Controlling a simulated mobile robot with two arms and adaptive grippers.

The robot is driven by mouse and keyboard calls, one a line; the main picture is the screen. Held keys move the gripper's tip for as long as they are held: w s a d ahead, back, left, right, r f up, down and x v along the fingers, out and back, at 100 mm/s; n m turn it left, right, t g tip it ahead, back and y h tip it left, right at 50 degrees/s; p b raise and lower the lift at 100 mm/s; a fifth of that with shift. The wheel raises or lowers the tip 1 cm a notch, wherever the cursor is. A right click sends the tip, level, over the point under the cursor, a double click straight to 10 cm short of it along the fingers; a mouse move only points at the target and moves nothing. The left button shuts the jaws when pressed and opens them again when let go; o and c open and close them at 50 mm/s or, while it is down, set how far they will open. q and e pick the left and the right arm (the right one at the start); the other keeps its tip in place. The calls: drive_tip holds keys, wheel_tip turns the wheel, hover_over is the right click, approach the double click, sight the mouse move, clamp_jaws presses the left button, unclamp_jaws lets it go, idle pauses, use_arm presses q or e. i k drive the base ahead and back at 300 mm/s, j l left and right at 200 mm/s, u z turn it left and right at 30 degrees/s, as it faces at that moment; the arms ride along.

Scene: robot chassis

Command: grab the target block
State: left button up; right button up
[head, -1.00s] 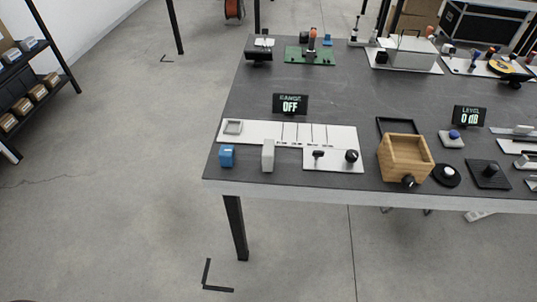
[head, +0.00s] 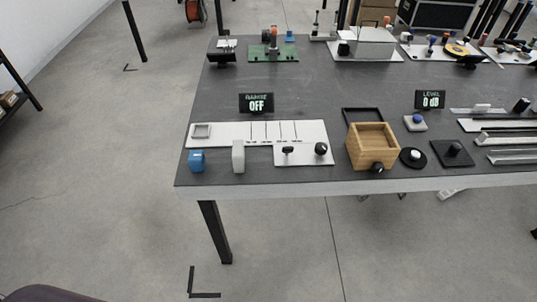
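A small blue block (head: 197,161) sits at the table's front left corner. A white upright block (head: 238,156) stands just right of it. I cannot tell from the picture which one is the target block. Both rest at the front edge of a long white panel (head: 222,133) that has a grey square frame (head: 201,131) at its left end and several thin dividing lines. Neither of my grippers is in view, and nothing is seen touching the blocks.
The dark table (head: 300,75) also holds an OFF display (head: 257,103), a panel with two knobs (head: 303,154), a wooden box (head: 372,148), a black round knob base (head: 412,158) and rail devices at right.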

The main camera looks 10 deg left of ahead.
sight(238, 156)
drive_tip(key=i+j+z, duration=0.1)
drive_tip(key=j+z, duration=1.25)
drive_tip(key=k+j+z, duration=0.1)
drive_tip(key=j+z, duration=0.35)
